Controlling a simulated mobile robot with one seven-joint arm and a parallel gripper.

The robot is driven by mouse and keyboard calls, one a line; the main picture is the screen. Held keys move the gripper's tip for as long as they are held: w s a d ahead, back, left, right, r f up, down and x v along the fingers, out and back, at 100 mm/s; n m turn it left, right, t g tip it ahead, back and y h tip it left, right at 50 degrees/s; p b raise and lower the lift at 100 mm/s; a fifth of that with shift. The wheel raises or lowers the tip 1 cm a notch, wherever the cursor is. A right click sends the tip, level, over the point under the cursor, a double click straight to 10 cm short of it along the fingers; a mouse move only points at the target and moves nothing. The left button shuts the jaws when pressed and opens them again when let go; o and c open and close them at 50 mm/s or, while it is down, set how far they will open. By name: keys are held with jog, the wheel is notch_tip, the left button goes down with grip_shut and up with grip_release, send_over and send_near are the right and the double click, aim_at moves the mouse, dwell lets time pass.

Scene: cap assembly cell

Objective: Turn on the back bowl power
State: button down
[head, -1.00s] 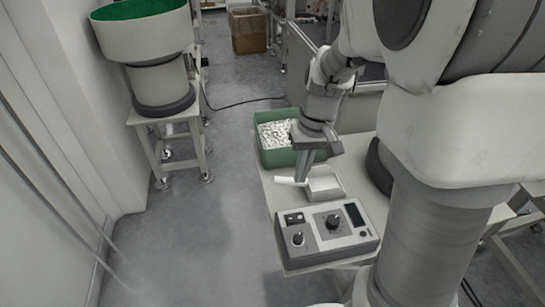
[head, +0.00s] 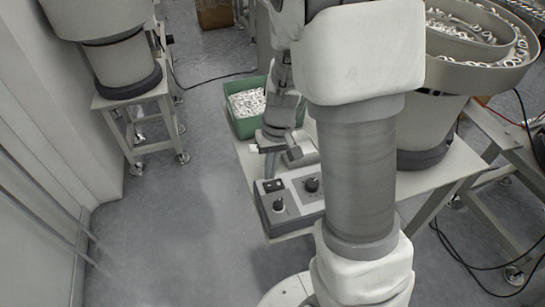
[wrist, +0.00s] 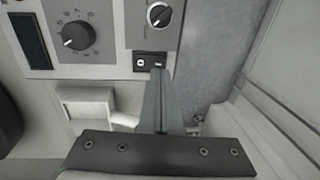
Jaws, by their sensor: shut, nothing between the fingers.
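A grey control box (head: 296,205) stands on the table, with a black switch block (head: 273,185) at its back left corner, a small knob (head: 279,205) and a larger knob (head: 312,184). In the wrist view the switch block (wrist: 141,60) shows two small white marks, beside the large dial (wrist: 77,36) and the small knob (wrist: 159,14). My gripper (head: 269,176) is shut and empty, pointing down at the switch block. In the wrist view its fingertips (wrist: 157,72) overlap the block's right part. I cannot tell whether they touch it.
A white scoop (head: 302,152) lies behind the box, close to my gripper. A green bin (head: 240,129) of metal parts stands behind it. Bowl feeders stand at left (head: 118,62) and right (head: 478,72). Open floor (head: 190,220) lies left of the table.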

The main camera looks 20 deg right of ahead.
aim_at(269, 185)
jog(key=shift+a+f+b, duration=0.15)
jog(key=shift+f+b, duration=0.15)
jog(key=shift+f, duration=1)
jog(key=shift+a+f, duration=0.1)
jog(key=shift+f, duration=0.15)
jog(key=shift+d+r, duration=0.25)
jog(key=shift+d, duration=0.55)
jog(key=shift+r, duration=0.1)
notch_tip(269, 185, up, 14)
jog(key=a+p, duration=0.1)
jog(key=p, duration=0.4)
jog(key=shift+a, duration=0.35)
